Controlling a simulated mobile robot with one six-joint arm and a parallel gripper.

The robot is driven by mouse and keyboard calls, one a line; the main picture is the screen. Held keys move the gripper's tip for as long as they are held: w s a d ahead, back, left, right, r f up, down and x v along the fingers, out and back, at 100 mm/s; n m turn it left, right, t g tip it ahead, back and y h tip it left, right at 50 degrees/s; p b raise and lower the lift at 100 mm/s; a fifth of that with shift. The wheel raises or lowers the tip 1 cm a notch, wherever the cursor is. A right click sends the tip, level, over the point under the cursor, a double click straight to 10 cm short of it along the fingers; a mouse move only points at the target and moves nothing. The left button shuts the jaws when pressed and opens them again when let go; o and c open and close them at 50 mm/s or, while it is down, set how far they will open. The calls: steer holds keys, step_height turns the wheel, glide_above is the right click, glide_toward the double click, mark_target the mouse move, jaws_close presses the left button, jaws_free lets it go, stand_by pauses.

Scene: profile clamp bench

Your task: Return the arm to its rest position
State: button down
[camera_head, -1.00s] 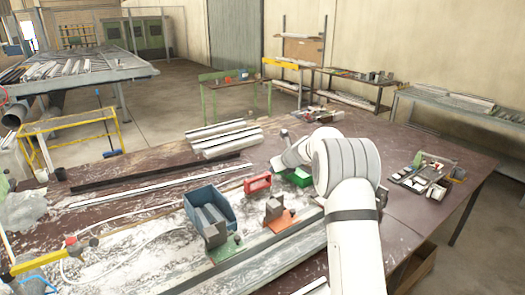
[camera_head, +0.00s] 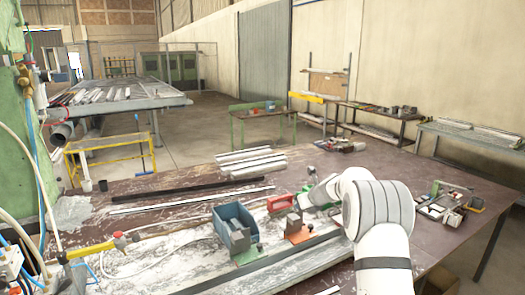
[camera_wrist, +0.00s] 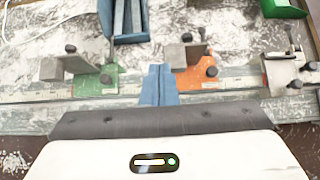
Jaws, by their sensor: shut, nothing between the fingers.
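My arm (camera_head: 378,212) reaches over the right part of the brown bench (camera_head: 440,190) in the head view. My gripper's fingertips are hidden there. In the wrist view, my gripper (camera_wrist: 158,88) shows its blue fingers shut together and empty. They appear between the green-based clamp (camera_wrist: 97,80) and the orange-based clamp (camera_wrist: 195,75). Whether they touch anything below cannot be told. In the head view the same green-based clamp (camera_head: 247,254) and orange-based clamp (camera_head: 298,234) stand along the grey rail left of my arm.
A blue bin (camera_head: 237,222) holding grey pieces stands behind the clamps, with a red block (camera_head: 279,204) beside it. A third clamp (camera_wrist: 292,72) and a green bin (camera_wrist: 284,8) are at right in the wrist view. Light profiles (camera_head: 250,162) lie at the bench's back.

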steer(key=s+a+r+n+g+h+b, duration=0.15)
steer(key=s+r+n, duration=0.25)
steer(key=s+n, duration=0.65)
steer(key=s+a+r+n+g+b, duration=0.1)
steer(key=s+a+r+n+b, duration=0.3)
steer(key=s, duration=1.1)
steer(key=s+d+f+n+h+b, duration=0.1)
steer(key=s+d+f+n, duration=0.1)
steer(key=s+n, duration=0.3)
steer(key=s+d+f+n+g+h+b, duration=0.1)
steer(key=s+n, duration=0.4)
steer(key=s, duration=0.8)
steer(key=s+d+f+n+g+h+b, duration=0.1)
steer(key=s+d+f+n, duration=0.2)
steer(key=s, duration=0.6)
step_height(320, 180, down, 3)
steer(key=n, duration=0.3)
steer(key=shift+s+r, duration=0.2)
steer(key=shift+s, duration=0.05)
